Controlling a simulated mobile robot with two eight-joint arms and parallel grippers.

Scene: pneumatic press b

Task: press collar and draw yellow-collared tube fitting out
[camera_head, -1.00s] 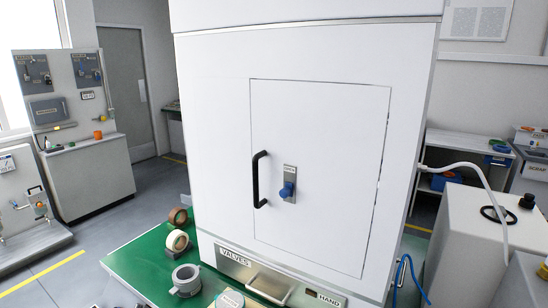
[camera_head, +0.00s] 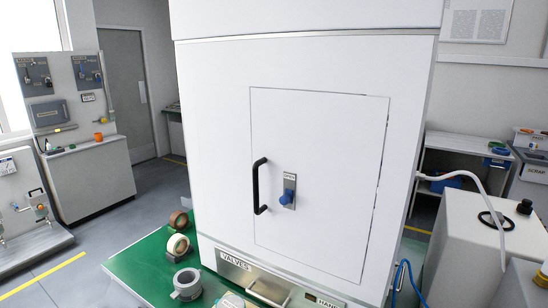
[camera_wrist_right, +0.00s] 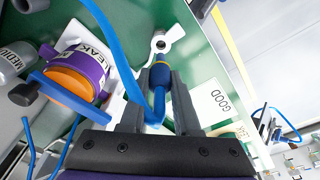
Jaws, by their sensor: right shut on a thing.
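In the right wrist view, my right gripper (camera_wrist_right: 160,85) is shut on a blue tube fitting (camera_wrist_right: 160,78). A blue tube (camera_wrist_right: 128,75) curves back beside the left finger to the fitting's near end. Neither gripper shows in the head view, and my left gripper is in no view.
A purple and orange part (camera_wrist_right: 80,80) with a LEAK label and a GOOD label (camera_wrist_right: 219,100) flank the gripper. In the head view, a white cabinet (camera_head: 215,130) stands on a green bench (camera_head: 135,265) with tape rolls (camera_head: 178,246). A blue hose (camera_head: 405,275) hangs at right.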

